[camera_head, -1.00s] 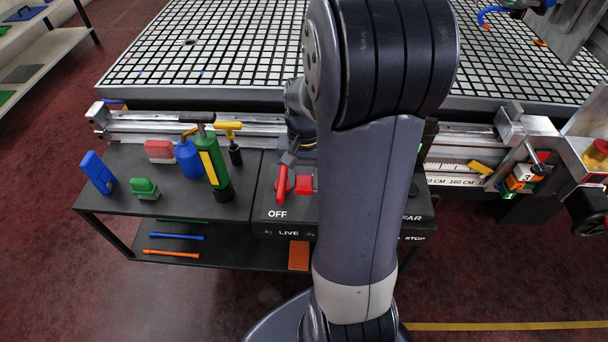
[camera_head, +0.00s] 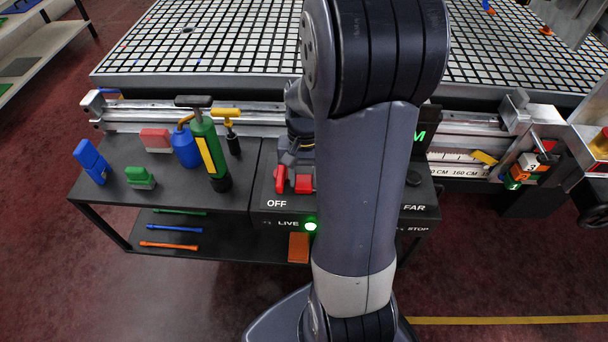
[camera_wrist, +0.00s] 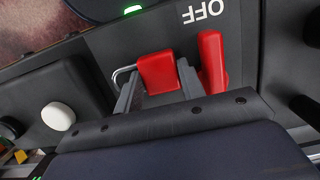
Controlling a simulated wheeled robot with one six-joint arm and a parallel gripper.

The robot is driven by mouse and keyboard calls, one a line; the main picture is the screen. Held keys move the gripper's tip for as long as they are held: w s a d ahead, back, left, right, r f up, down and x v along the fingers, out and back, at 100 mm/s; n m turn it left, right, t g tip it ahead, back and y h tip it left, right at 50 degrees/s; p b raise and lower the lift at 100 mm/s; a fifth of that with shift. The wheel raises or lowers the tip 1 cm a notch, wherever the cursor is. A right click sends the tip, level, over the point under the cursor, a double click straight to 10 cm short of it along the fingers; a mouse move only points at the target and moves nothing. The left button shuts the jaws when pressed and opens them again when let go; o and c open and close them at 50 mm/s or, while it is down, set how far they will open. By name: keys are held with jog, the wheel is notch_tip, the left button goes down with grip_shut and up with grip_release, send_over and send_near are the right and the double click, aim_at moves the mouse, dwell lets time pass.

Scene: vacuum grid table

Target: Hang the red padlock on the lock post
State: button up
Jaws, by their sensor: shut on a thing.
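The red padlock (camera_wrist: 157,72) sits between the two grey fingers of my gripper (camera_wrist: 158,76) in the wrist view, with its pale metal shackle (camera_wrist: 122,74) sticking out to the left. My gripper is shut on it. In the head view the padlock (camera_head: 304,183) is low over the black panel marked OFF, partly hidden by my arm. I cannot tell whether it touches the panel. A red lever (camera_wrist: 212,62) stands just right of the padlock in the wrist view; it is left of it in the head view (camera_head: 281,179). I cannot make out the lock post.
A green bottle-like pump (camera_head: 208,150), a blue bottle (camera_head: 186,146), a blue block (camera_head: 90,160) and a green block (camera_head: 140,177) stand on the left shelf. A green lamp (camera_head: 310,226) is lit beside LIVE. A white knob (camera_wrist: 58,116) sits left in the wrist view.

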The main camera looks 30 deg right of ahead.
dwell(0.4)
jog(key=o, duration=1.1)
jog(key=shift+o, duration=0.2)
notch_tip(320, 180, up, 11)
jog(key=w+p, duration=0.1)
jog(key=p, duration=0.1)
jog(key=shift+w+d, duration=0.25)
jog(key=shift+d, duration=0.05)
jog(key=shift+f, duration=0.25)
jog(key=f, duration=0.4)
jog(key=s+f+b, duration=0.1)
jog(key=f, duration=0.2)
jog(key=shift+a, duration=0.2)
